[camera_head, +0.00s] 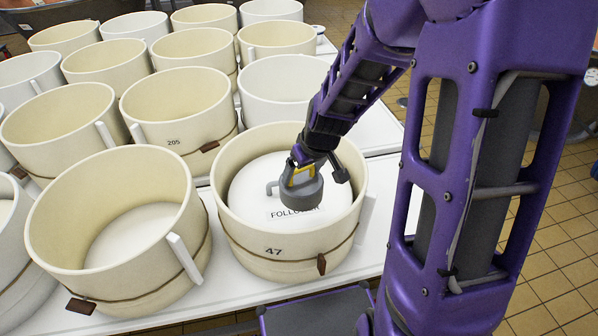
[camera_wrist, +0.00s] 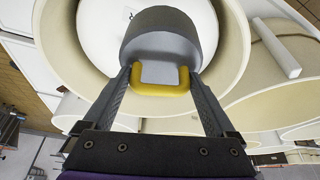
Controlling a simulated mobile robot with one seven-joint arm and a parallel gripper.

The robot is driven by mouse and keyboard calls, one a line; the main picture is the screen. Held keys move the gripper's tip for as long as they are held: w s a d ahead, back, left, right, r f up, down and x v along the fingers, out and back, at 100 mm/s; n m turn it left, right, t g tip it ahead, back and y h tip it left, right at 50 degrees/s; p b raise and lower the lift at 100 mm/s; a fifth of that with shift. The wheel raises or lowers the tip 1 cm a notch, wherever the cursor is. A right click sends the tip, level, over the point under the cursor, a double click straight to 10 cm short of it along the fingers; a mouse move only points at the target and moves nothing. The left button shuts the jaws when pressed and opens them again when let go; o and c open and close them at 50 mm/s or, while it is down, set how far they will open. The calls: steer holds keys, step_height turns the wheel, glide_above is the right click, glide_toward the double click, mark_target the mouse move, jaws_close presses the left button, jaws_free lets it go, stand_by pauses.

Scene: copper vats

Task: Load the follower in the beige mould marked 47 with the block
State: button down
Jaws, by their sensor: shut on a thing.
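The beige mould marked 47 (camera_head: 240,238) stands at the front of the white table, with a brown band round it. Inside it lies the white follower (camera_head: 252,190), a disc with a grey handle and a label partly hidden by the block. The block (camera_head: 304,195) is a grey cylinder with a yellow handle. My gripper (camera_head: 299,168) is shut on that handle, over the follower and inside the mould's outline. The wrist view shows the block (camera_wrist: 160,30) between the fingers, with the follower (camera_wrist: 105,30) behind it. I cannot tell whether the block touches the follower.
An empty beige mould (camera_head: 118,205) stands close on the left. A mould marked 205 (camera_head: 175,110) and a white one (camera_head: 285,90) stand just behind. Several more fill the table (camera_head: 385,135) at the back and left. Tiled floor (camera_head: 545,235) shows at right.

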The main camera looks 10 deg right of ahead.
mark_target(300, 175)
steer(key=r+n, duration=0.1)
steer(key=w+r+n+y+p, duration=0.1)
steer(key=n, duration=0.1)
steer(key=shift+d+r, duration=0.1)
steer(key=shift+r, duration=0.05)
steer(key=r+n, duration=0.1)
steer(key=n, duration=0.1)
steer(key=w+r+n+g+y+p, duration=0.1)
steer(key=shift+w+r+n+p, duration=0.1)
steer(key=shift+r+n+p, duration=0.2)
steer(key=shift+n, duration=0.1)
steer(key=shift+f+b, duration=0.7)
steer(key=shift+f, duration=1.7)
step_height(300, 175, down, 10)
steer(key=b, duration=0.8)
steer(key=shift+f, duration=0.15)
steer(key=shift+f+b, duration=0.65)
steer(key=shift+f, duration=0.15)
steer(key=shift+c, duration=0.2)
jaws_free()
steer(key=shift+o, duration=0.2)
steer(key=shift+g, duration=0.3)
